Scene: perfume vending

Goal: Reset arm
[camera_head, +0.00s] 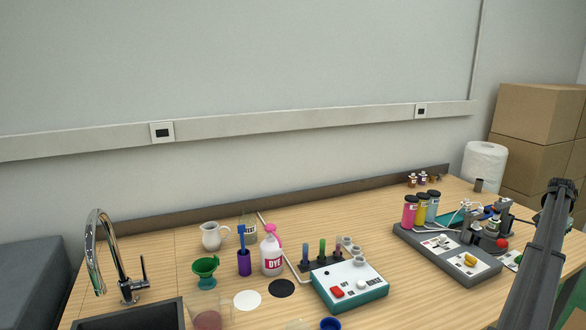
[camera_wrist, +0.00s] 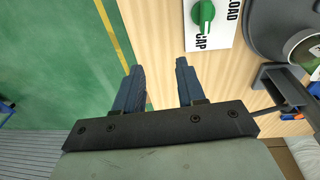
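My gripper (camera_wrist: 160,88) is open in the wrist view, its two dark fingers apart with nothing between them. It is over the table edge, with the wooden tabletop (camera_wrist: 155,40) and the green floor beneath it. In the head view my dark arm rises at the right side of the table. My fingertips cannot be made out in the head view.
A panel with a green knob (camera_wrist: 203,14) lies just beyond the fingers. A dark round machine part (camera_wrist: 275,25) is at the right. The dye bottle (camera_head: 272,255), teal control box (camera_head: 350,285), grey vending station (camera_head: 445,250) and sink tap (camera_head: 115,250) stand on the table.

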